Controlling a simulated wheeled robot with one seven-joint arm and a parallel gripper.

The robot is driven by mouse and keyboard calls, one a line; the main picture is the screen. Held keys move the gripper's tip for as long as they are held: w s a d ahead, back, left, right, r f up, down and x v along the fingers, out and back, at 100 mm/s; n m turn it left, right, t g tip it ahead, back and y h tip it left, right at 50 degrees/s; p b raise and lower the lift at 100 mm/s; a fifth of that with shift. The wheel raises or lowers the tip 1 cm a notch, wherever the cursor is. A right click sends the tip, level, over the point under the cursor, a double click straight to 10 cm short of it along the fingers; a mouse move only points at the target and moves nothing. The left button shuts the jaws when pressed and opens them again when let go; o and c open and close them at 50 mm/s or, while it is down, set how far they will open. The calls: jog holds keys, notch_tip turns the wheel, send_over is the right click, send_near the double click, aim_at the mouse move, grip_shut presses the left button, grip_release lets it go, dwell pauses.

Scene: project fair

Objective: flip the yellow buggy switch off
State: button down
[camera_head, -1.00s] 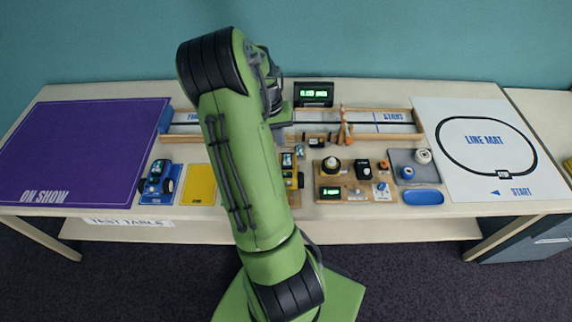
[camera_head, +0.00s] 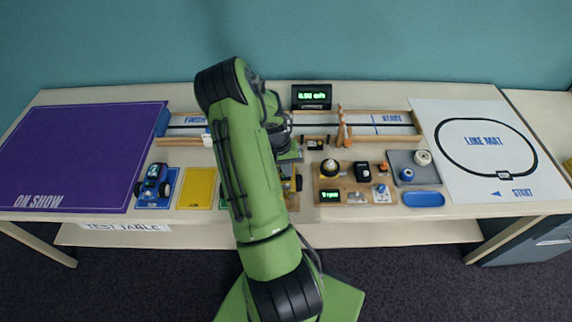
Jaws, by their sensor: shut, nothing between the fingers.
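The yellow buggy (camera_head: 291,184) stands near the front of the test table, to the right of my arm. My arm hides most of it, and only part of its yellow body and dark wheels shows. I cannot make out its switch or how it is set. My gripper (camera_head: 290,155) is partly in view beyond the arm, above the table and just behind the buggy in the picture. It is shut and holds nothing. Its fingertips are hard to make out, and I cannot tell whether they touch the buggy.
A blue buggy (camera_head: 154,186) stands left, beside a yellow mat (camera_head: 197,202). A wooden track (camera_head: 180,142) with a lit display (camera_head: 312,97) behind it runs along the back. A board of knobs and switches (camera_head: 326,182) and a grey tray (camera_head: 430,180) are on the right.

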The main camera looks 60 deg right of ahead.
jog(key=shift+s+f+t+b, duration=0.2)
jog(key=shift+f+t+b, duration=0.3)
jog(key=shift+b, duration=0.15)
jog(key=shift+a+r, duration=0.1)
jog(key=shift+r, duration=0.1)
jog(key=shift+w+a+y, duration=0.3)
jog(key=shift+w+a, duration=0.1)
jog(key=shift+w, duration=0.4)
notch_tip(320, 180, up, 14)
jog(key=w+p, duration=0.1)
jog(key=p, duration=0.3)
jog(key=shift+w+a, duration=0.15)
jog(key=shift+a, duration=0.1)
